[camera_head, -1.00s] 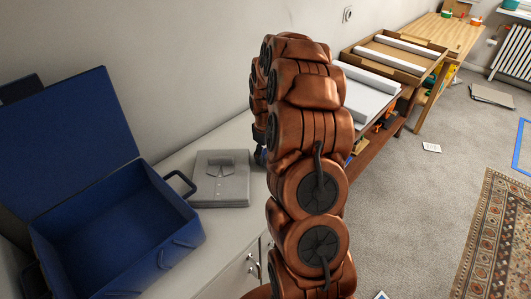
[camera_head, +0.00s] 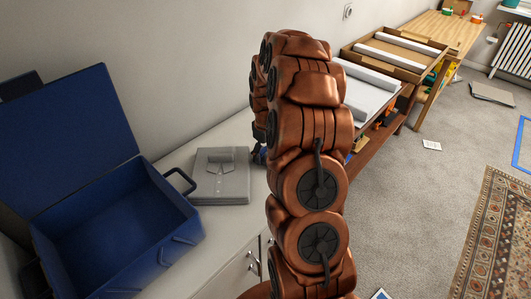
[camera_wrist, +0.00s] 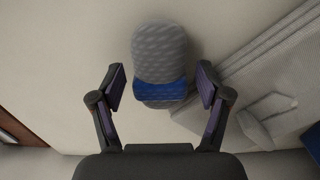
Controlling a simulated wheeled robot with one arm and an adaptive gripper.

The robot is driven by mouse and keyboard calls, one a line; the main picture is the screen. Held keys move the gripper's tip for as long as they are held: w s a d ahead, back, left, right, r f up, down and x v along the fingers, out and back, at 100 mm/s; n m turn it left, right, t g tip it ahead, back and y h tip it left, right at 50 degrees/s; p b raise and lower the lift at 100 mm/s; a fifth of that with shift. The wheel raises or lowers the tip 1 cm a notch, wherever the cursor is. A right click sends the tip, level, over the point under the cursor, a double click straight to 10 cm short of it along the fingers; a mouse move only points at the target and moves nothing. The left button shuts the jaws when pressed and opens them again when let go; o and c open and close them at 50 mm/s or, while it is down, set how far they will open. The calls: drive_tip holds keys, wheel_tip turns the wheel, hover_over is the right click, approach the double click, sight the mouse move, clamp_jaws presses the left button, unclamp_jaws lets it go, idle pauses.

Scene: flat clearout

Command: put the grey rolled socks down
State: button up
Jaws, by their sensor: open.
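The grey rolled socks (camera_wrist: 160,52) have a blue band around them and lie on the pale cabinet top, in the wrist view. My gripper (camera_wrist: 161,84) is open. One finger is on each side of the socks, with a visible gap between each finger and the roll. In the head view my arm hides the socks and most of the gripper.
A folded grey shirt (camera_head: 220,176) lies on the white cabinet top (camera_head: 215,225), right of the socks in the wrist view. An open, empty blue suitcase (camera_head: 115,240) stands left of the shirt. A wall (camera_head: 200,60) runs behind.

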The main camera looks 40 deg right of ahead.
sight(265, 151)
wheel_tip(265, 151, up, 12)
drive_tip(key=b, duration=0.3)
drive_tip(key=s+a+r, duration=0.3)
drive_tip(key=s+a, duration=0.2)
drive_tip(key=a, duration=0.6)
drive_tip(key=s+a, duration=0.5)
drive_tip(key=s, duration=0.4)
drive_tip(key=s+a+m+g, duration=0.1)
drive_tip(key=s+a, duration=0.5)
drive_tip(key=s, duration=0.3)
drive_tip(key=s+a+f, duration=0.1)
drive_tip(key=s+a, duration=0.4)
drive_tip(key=s, duration=0.3)
drive_tip(key=shift+s+a+m+g, duration=0.15)
drive_tip(key=shift+s+m+g, duration=0.15)
drive_tip(key=shift+s+g, duration=0.1)
drive_tip(key=shift+r+p, duration=0.85)
drive_tip(key=shift+p, duration=0.25)
